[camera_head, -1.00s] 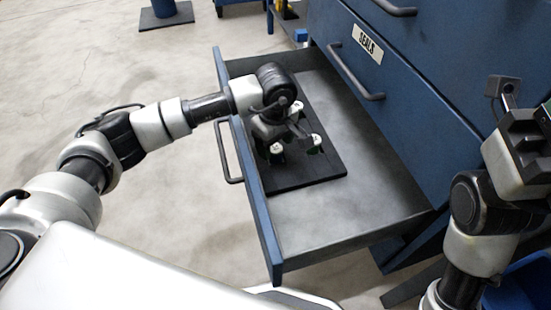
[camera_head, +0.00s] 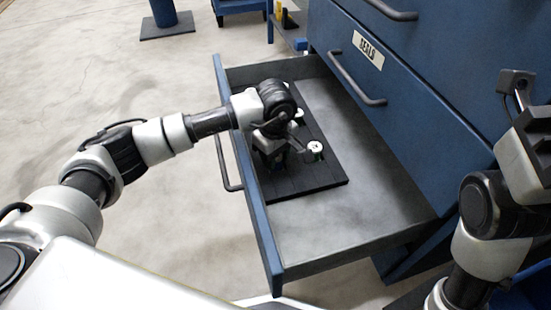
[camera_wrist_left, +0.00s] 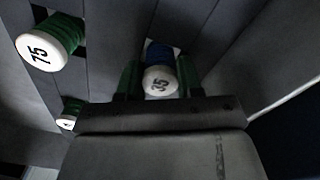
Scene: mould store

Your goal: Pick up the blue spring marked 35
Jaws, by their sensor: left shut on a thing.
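The blue spring (camera_wrist_left: 158,52) has a white cap marked 35 and shows in the left wrist view between the two green-lined fingers. My left gripper (camera_wrist_left: 160,82) is shut on it. In the head view my left gripper (camera_head: 270,158) points down over the black mat (camera_head: 310,178) in the open drawer, and hides the spring there. I cannot tell whether the spring is clear of the mat. My right gripper (camera_head: 528,140) is at the right edge of the head view, away from the drawer; its fingers are not clear.
A green spring marked 75 (camera_wrist_left: 50,42) stands beside it in the wrist view, with another green one (camera_wrist_left: 72,114) below. A white-capped spring (camera_head: 314,149) is close right of my gripper. The drawer's front (camera_head: 250,190) and the blue cabinet (camera_head: 420,110) bound the space.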

